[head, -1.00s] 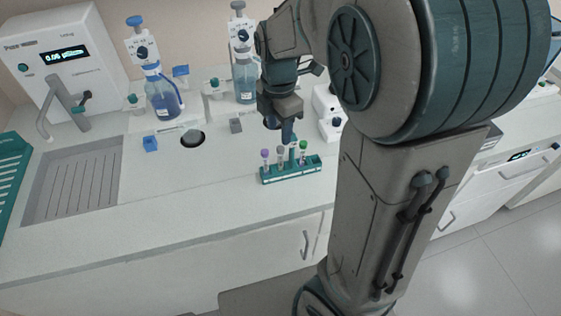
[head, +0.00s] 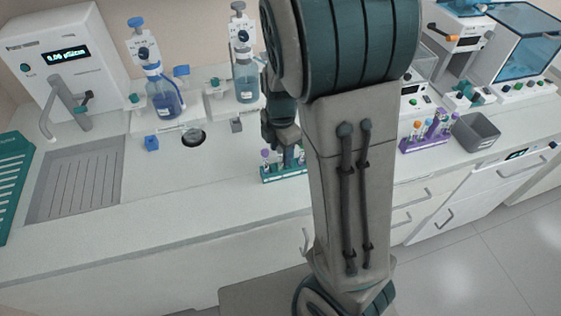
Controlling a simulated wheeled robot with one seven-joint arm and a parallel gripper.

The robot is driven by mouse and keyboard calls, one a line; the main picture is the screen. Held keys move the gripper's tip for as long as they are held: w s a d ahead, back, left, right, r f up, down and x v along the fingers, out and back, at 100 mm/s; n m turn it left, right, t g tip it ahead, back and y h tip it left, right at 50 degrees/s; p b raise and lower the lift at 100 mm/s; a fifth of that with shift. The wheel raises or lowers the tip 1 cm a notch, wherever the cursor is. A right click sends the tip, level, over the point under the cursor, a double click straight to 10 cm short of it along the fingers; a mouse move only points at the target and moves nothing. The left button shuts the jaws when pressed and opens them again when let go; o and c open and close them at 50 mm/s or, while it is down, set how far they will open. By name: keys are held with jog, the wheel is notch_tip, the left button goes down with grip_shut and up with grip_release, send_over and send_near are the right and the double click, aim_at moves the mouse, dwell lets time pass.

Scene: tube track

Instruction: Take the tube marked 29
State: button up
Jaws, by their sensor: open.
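A teal rack (head: 272,176) stands on the bench and holds several capped tubes. A tube with a purple cap (head: 266,155) shows at its left end. The rack's right end is hidden behind my arm. My gripper (head: 289,158) is over the rack, its open jaws down among the tubes, and I cannot tell whether it touches one. A second, purple rack (head: 425,143) with several tubes stands farther right. No number can be read on any tube, so I cannot tell which one is marked 29.
Two bottles with dispensers (head: 165,98) (head: 245,78) stand behind the teal rack. A grey bin (head: 476,132) stands beside the purple rack. The bench front left of the teal rack is clear.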

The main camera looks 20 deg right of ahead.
jog(key=c, duration=0.9)
jog(key=shift+r, duration=0.15)
notch_tip(320, 180, up, 18)
jog(key=shift+f+b, duration=0.1)
jog(key=shift+b, duration=0.85)
